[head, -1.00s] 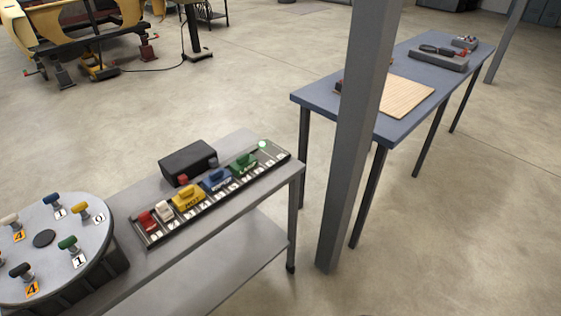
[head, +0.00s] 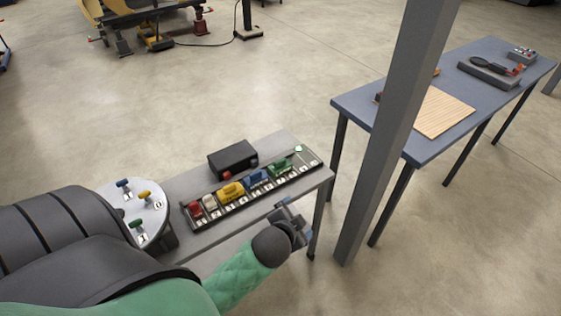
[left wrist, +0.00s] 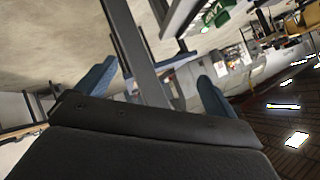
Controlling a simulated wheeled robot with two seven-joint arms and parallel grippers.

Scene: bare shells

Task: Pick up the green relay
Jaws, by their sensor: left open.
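The green relay (head: 281,170) sits in the long dark rail (head: 228,207) on the grey bench, at the right end of a row of red, white, yellow and blue relays. A green block that looks like it shows at the top of the left wrist view (left wrist: 215,14). My left gripper (head: 290,220) is at the bench's front edge, nearer to me than the green relay and apart from it. Its two blue fingers (left wrist: 155,85) are spread with nothing between them. My right gripper is in neither view.
A black box (head: 232,159) stands behind the rail. A round grey plate (head: 150,212) with coloured knobs is at the left, partly hidden by my arm. A grey post (head: 392,140) rises right of the bench, before a blue table (head: 440,142).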

